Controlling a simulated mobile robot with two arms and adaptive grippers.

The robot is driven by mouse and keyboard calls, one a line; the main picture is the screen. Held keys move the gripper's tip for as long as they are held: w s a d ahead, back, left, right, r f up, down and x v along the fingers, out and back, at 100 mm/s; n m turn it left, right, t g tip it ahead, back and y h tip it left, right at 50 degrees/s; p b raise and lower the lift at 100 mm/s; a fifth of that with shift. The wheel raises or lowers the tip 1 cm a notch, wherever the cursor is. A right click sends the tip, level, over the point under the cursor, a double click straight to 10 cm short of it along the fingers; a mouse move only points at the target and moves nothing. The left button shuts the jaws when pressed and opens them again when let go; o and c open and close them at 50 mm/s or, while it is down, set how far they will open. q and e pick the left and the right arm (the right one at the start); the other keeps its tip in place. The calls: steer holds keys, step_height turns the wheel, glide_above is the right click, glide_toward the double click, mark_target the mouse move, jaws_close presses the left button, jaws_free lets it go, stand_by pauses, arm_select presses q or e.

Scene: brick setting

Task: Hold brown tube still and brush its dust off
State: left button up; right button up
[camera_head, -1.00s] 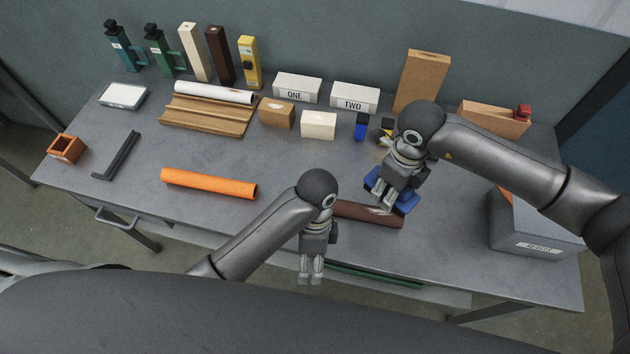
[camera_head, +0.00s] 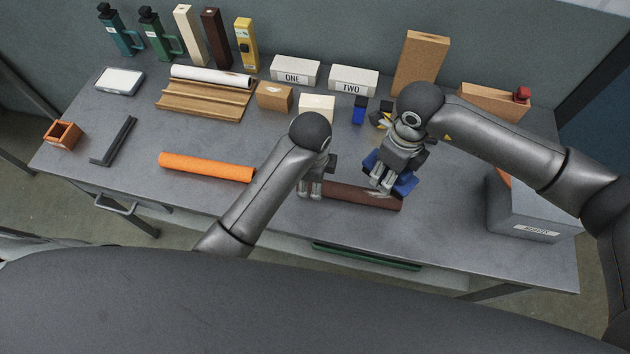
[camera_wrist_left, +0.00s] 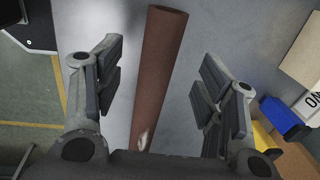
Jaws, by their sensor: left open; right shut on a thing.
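The brown tube (camera_head: 350,194) lies on the grey table near its front edge, with a pale dusty patch near its right end. In the left wrist view the tube (camera_wrist_left: 158,60) runs between the spread fingers, and the pale patch (camera_wrist_left: 145,138) shows low on it. My left gripper (camera_head: 311,192) is open at the tube's left end; I cannot tell whether it touches. My right gripper (camera_head: 383,184) is shut on a blue brush (camera_head: 404,184), held at the tube's right part beside the pale patch. The brush's underside is hidden.
An orange tube (camera_head: 206,167) lies to the left. Behind stand a tan block (camera_head: 274,97), a cream block (camera_head: 317,107) and white boxes labelled ONE (camera_head: 295,70) and TWO (camera_head: 353,80). A grey box (camera_head: 530,212) is at the right. The table's left front is clear.

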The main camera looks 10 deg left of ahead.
arm_select(q)
steer(key=f, duration=0.5)
steer(key=shift+w+f, duration=0.3)
steer(key=shift+w, duration=0.1)
steer(key=shift+c, duration=0.4)
steer(key=c, duration=1.2)
